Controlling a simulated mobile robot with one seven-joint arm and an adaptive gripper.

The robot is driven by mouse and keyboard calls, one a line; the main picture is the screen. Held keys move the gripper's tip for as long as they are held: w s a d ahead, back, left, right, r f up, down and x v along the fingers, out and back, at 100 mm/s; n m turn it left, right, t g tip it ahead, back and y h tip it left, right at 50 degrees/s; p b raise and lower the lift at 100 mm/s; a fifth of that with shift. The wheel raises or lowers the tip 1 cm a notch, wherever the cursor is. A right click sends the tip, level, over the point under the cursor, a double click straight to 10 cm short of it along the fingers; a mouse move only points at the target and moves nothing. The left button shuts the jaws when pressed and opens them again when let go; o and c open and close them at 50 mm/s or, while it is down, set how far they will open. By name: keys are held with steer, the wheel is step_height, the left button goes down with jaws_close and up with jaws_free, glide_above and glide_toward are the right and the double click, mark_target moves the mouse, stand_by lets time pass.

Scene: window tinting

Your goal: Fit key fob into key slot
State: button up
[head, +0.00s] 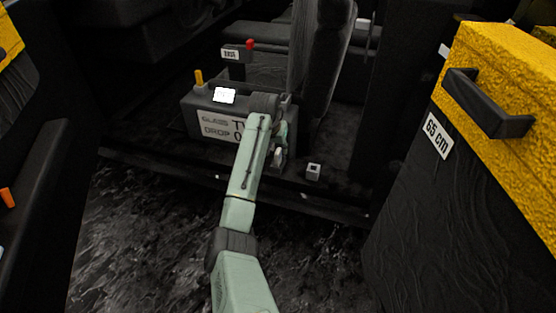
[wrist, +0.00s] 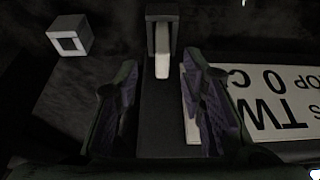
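My gripper (wrist: 161,68) is at the right end of the dark box, at the end of my green arm. In the wrist view its two purple-padded fingers stand apart, with a plain dark surface showing between them and no object clearly gripped. Just beyond the fingertips a pale narrow piece (wrist: 162,64) sits in a dark upright frame (wrist: 163,14). I cannot tell for certain whether it is the key fob. A small grey block with a square face (wrist: 84,38) lies apart to the left; it also shows in the head view (head: 313,173) and may be the key slot.
The dark box (head: 190,118) has a white label (head: 212,124), a yellow lever (head: 199,78) and a bright panel (head: 224,95). A red-knobbed post (head: 250,44) stands behind. A large yellow-topped door panel (head: 500,75) with a black handle bounds the right. The sill around the grey block looks clear.

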mark_target(278, 151)
steer(key=x, duration=0.5)
steer(key=shift+w, duration=0.35)
steer(key=shift+c, duration=0.6)
jaws_close()
